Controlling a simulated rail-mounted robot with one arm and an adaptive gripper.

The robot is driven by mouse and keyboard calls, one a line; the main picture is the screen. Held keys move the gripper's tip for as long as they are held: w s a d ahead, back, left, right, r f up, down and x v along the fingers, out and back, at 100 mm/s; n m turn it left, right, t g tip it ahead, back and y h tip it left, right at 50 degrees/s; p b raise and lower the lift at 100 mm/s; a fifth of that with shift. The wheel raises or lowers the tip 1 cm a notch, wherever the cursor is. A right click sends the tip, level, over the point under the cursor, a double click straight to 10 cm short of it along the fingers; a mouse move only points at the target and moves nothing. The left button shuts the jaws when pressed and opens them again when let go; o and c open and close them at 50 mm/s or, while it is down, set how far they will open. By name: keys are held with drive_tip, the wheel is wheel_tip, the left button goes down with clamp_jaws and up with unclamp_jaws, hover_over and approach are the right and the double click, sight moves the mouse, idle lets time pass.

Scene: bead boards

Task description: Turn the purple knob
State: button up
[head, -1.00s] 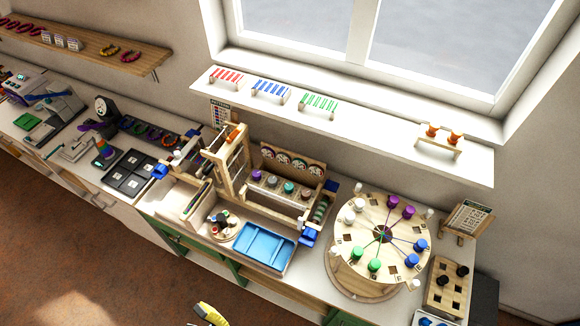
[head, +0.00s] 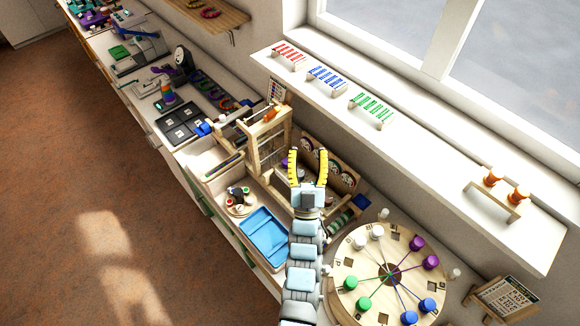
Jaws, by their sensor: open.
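A wooden frame with a row of round dials (head: 320,156) stands at the middle of the bench in the head view. A purple knob (head: 285,163) shows in part at the left end of the knob row in front of the dials, just left of my gripper. My gripper (head: 308,168) has yellow fingertips, set apart with nothing between them. It appears above the knob row and covers the other knobs. I cannot tell its height above them, or whether it touches anything.
A round wooden board (head: 352,262) with purple, blue, green and white pegs stands at the right, close to my arm. A blue tray (head: 264,238) lies to the left of my arm. A shelf (head: 430,165) with bead racks runs under the window behind. The floor at left is clear.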

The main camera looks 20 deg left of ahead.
drive_tip(key=w+a+f+m+g+h+b, duration=0.2)
drive_tip(key=w+a+g+b, duration=0.25)
drive_tip(key=w+a, duration=0.5)
drive_tip(key=w+a+f+m+g+h+b, duration=0.1)
drive_tip(key=w+a+f+g+h+b, duration=0.15)
drive_tip(key=w+a+b, duration=0.7)
drive_tip(key=m+g+h+b, duration=0.5)
drive_tip(key=g+b, duration=0.3)
drive_tip(key=g, duration=0.6)
approach(287, 161)
drive_tip(key=x, duration=0.7)
drive_tip(key=shift+s+a, duration=0.1)
drive_tip(key=shift+b+x, duration=1.15)
drive_tip(key=shift+x, duration=0.4)
drive_tip(key=shift+f, duration=0.1)
